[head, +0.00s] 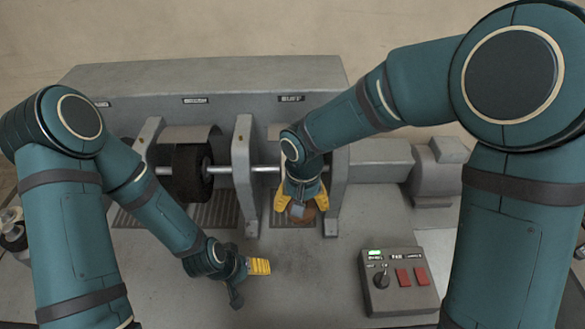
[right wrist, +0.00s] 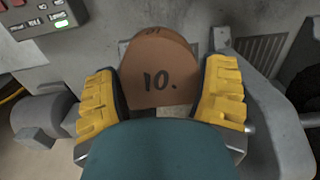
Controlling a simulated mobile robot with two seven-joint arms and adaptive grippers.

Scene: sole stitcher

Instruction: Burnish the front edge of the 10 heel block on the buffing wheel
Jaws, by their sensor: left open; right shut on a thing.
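The brown heel block (right wrist: 158,82), marked "10.", sits between the yellow fingers of my right gripper (right wrist: 162,105) in the right wrist view. In the head view my right gripper (head: 297,204) points down in the right-hand bay of the machine, shut on the block (head: 303,215), which shows only partly. The wheel in that bay is hidden behind my right gripper and arm, so I cannot tell whether the block touches it. My left gripper (head: 262,267) is open and empty over the bench, left of the control box.
The grey machine (head: 230,80) has labelled bays, upright brackets (head: 243,165) and a horizontal shaft (head: 228,169). A dark wheel (head: 187,170) stands in the middle bay. A control box (head: 400,285) with a lever, red buttons and a lit green light stands front right. The front middle bench is clear.

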